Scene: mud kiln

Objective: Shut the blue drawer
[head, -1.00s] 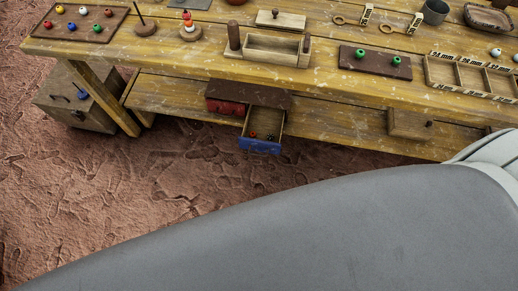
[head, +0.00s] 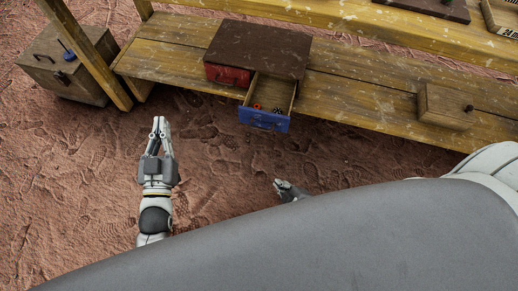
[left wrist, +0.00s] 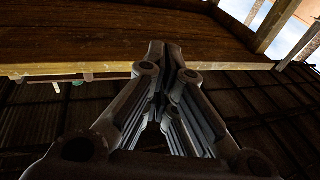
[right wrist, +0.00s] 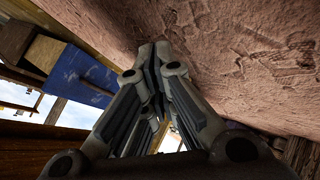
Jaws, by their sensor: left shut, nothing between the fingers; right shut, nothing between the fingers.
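The blue drawer (head: 264,119) stands pulled out of a small brown-topped cabinet (head: 258,48) on the low shelf. A small orange thing and some dark bits lie inside it. In the right wrist view a blue panel (right wrist: 84,76), which looks like the drawer front, shows at the left. My left gripper (head: 161,122) is shut and empty, left of the drawer and apart from it. It also shows in the left wrist view (left wrist: 167,48). My right gripper (head: 278,182) is shut and empty, below the drawer front in the head view and apart from it; my body partly hides its arm.
A red drawer (head: 228,76) sits shut beside the blue one. The wooden shelf (head: 350,98) carries a wooden box (head: 445,107) at the right. A wooden chest (head: 62,80) stands at the left by the table leg (head: 88,55). The floor before the shelf is clear.

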